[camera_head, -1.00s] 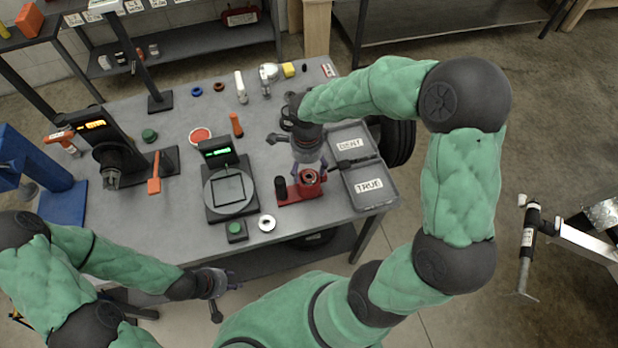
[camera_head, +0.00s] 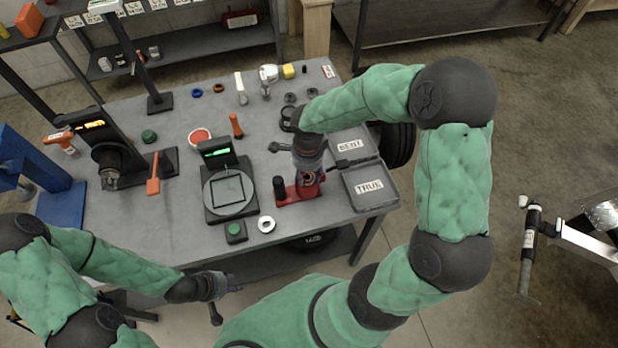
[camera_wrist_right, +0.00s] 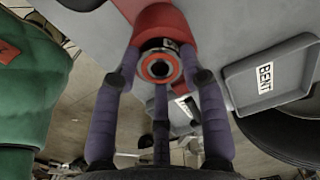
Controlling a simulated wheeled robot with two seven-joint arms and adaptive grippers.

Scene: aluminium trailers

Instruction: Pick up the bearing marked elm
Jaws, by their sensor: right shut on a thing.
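A ring-shaped bearing (camera_wrist_right: 160,66) sits at the end of a red fixture (camera_head: 298,193) on the grey bench; no elm mark can be read on it. My right gripper (camera_head: 309,175) is over the fixture's right end. In the right wrist view its purple fingers (camera_wrist_right: 160,75) are around the bearing and shut on it. The bearing still appears seated in the fixture. In the head view the gripper mostly hides it. My left gripper (camera_head: 232,287) is low in front of the bench edge, apart from everything; its fingers are too small to judge.
A scale (camera_head: 229,191) and a pale ring (camera_head: 267,224) are left of the fixture. Dark rings (camera_head: 290,98) and a small lamp-like tool (camera_head: 268,75) lie behind.

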